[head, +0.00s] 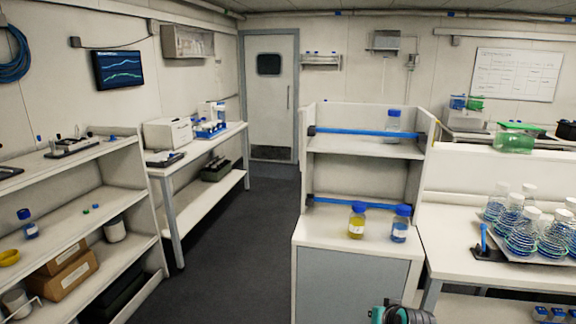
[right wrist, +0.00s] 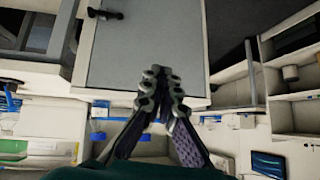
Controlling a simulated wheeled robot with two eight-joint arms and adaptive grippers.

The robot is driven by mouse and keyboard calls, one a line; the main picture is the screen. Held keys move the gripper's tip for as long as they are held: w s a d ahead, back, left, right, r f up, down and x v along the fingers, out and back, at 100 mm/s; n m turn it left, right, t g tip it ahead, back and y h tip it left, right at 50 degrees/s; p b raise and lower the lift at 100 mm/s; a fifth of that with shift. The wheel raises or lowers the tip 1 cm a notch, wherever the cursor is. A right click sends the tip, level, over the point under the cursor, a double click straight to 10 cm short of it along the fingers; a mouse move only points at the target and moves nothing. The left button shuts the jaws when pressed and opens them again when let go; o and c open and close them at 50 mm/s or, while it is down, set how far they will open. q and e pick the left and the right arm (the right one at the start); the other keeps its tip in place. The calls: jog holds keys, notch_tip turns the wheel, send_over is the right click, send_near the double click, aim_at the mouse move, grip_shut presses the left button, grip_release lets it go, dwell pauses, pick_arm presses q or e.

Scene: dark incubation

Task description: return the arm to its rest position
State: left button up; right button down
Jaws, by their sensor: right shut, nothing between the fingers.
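My right gripper (right wrist: 161,74) shows in the middle of the right wrist view. Its fingers are together with nothing between them. Behind the fingertips is the grey front of a cabinet (right wrist: 150,45), and the gripper looks apart from it. In the head view only a dark piece of my own arm with a teal ring shows at the bottom edge, below the grey cabinet (head: 350,277). My left gripper is in neither view.
A yellow bottle (head: 356,224) and a blue bottle (head: 400,226) stand on the cabinet's white top. A tray of flasks (head: 497,250) is on the right bench. Open shelves (head: 120,180) line the left. The dark floor (head: 245,240) between is clear.

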jog(key=s+a+n+g, duration=0.1)
jog(key=s+a, duration=0.2)
jog(key=s, duration=0.8)
jog(key=s+a+g, duration=0.1)
jog(key=s+a, duration=0.1)
jog(key=s, duration=0.9)
jog(key=shift+s+a+r+n, duration=0.15)
jog(key=shift+s+a+n, duration=0.05)
jog(key=shift+a+n, duration=0.2)
